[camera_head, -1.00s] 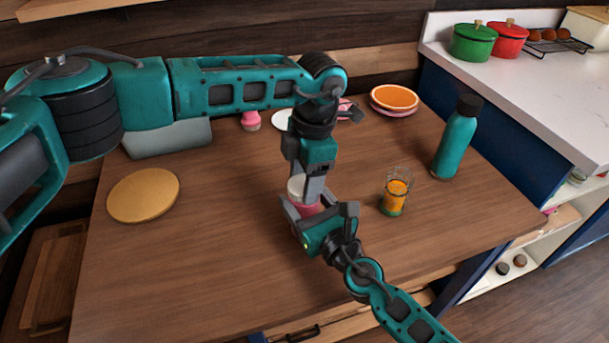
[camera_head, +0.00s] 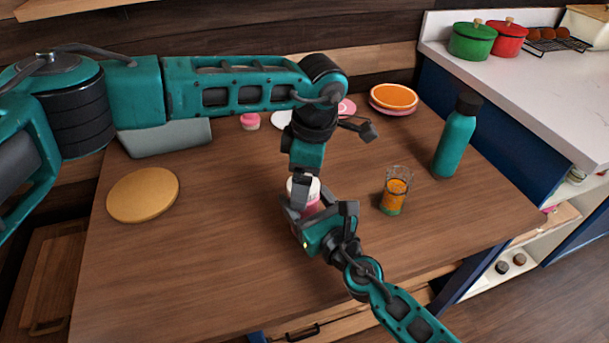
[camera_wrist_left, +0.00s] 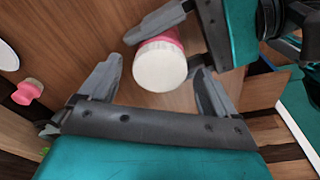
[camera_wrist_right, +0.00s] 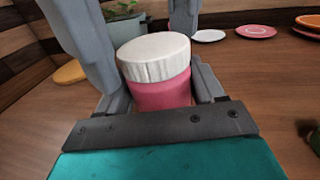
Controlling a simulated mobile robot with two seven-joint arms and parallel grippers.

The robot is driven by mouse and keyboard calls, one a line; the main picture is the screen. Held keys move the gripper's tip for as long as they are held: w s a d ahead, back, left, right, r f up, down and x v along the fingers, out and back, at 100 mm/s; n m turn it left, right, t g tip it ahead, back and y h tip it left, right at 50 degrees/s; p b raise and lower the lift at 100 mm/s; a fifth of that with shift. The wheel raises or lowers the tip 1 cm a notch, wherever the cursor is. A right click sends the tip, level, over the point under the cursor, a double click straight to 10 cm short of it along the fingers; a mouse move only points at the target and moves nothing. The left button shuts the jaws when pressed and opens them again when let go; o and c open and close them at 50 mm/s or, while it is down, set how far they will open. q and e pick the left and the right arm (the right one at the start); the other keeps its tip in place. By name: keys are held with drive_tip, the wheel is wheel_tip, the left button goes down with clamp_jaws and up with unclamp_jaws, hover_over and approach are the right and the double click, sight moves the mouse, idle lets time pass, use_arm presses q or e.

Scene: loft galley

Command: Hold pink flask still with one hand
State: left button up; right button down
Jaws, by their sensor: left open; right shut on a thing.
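The pink flask (camera_head: 311,205) with a white lid stands on the wooden table, mostly hidden by my grippers in the head view. My right gripper (camera_head: 322,215) is shut on its pink body; the right wrist view shows the flask (camera_wrist_right: 161,95) between those fingers. My left gripper (camera_head: 303,180) reaches down from above. In the left wrist view its open fingers (camera_wrist_left: 158,85) are on either side of the white lid (camera_wrist_left: 160,66), with gaps to it.
A glass of orange drink (camera_head: 395,192) stands right of the flask, and a teal bottle (camera_head: 456,138) further right. A round tan mat (camera_head: 143,195) lies left. Plates (camera_head: 394,97) and a small pink-and-white item (camera_head: 250,121) are at the back. The front left table is clear.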

use_arm(q)
wheel_tip(320, 180, up, 12)
drive_tip(key=d, duration=0.1)
drive_tip(key=shift+s+d, duration=0.15)
drive_tip(key=shift+d, duration=0.05)
use_arm(e)
drive_tip(key=shift+c, duration=0.2)
unclamp_jaws()
drive_tip(key=b+v, duration=0.1)
drive_tip(key=v, duration=1.1)
drive_tip(key=shift+d+f, duration=0.1)
use_arm(q)
drive_tip(key=shift+f, duration=0.8)
use_arm(e)
drive_tip(key=shift+s+d, duration=0.15)
drive_tip(key=shift+s, duration=0.25)
use_arm(q)
drive_tip(key=shift+s, duration=0.1)
use_arm(e)
drive_tip(key=shift+s, duration=0.1)
